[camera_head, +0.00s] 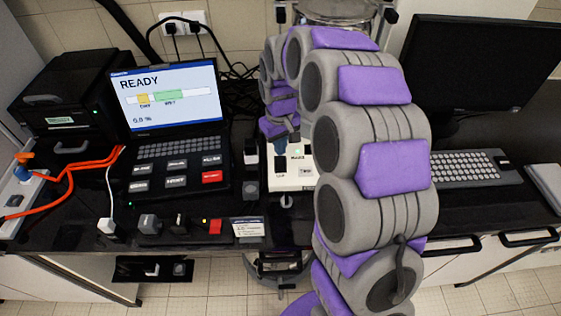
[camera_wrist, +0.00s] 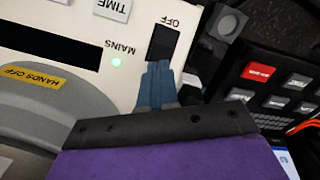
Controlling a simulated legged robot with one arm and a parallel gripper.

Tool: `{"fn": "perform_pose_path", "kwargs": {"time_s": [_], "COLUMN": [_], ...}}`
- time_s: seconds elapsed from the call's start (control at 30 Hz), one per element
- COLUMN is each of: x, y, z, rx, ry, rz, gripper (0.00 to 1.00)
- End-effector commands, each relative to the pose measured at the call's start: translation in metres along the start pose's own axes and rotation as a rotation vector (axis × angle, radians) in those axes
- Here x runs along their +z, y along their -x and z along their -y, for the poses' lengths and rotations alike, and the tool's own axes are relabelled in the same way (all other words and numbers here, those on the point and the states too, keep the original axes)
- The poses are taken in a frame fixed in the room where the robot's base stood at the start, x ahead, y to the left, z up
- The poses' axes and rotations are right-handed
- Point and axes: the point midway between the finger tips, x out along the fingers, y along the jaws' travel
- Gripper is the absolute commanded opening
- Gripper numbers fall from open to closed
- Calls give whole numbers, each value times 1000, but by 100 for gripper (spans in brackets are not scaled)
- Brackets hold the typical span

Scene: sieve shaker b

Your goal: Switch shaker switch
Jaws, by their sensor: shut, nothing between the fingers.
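The shaker's pale control panel (camera_wrist: 90,50) fills the upper left of the wrist view. Its black switch (camera_wrist: 163,42) sits at the panel's edge, with OFF printed beside it and MAINS nearby. A small green light (camera_wrist: 116,62) glows beside MAINS. My gripper (camera_wrist: 158,66) has its blue fingers shut and empty, with the tips at the switch's near edge. I cannot tell whether they touch it. In the head view the panel (camera_head: 290,183) is partly hidden behind my arm.
A laptop (camera_head: 170,95) reading READY stands to the left, with a black printer-like box (camera_head: 70,100) beyond it. A monitor (camera_head: 480,60) and keyboard (camera_head: 465,168) are at right. A grey rounded part (camera_wrist: 50,115) labelled HANDS OFF lies beside my gripper. Small blocks line the front edge.

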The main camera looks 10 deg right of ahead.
Motion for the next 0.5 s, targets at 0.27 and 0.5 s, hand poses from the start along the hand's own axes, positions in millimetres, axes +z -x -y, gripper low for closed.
{"fn": "perform_pose_path", "kwargs": {"time_s": [0.27,0.5], "x": [0,0], "y": [-1,-4], "z": [0,0], "rx": [0,0], "ry": [0,0], "rz": [0,0], "gripper": [0,0]}}
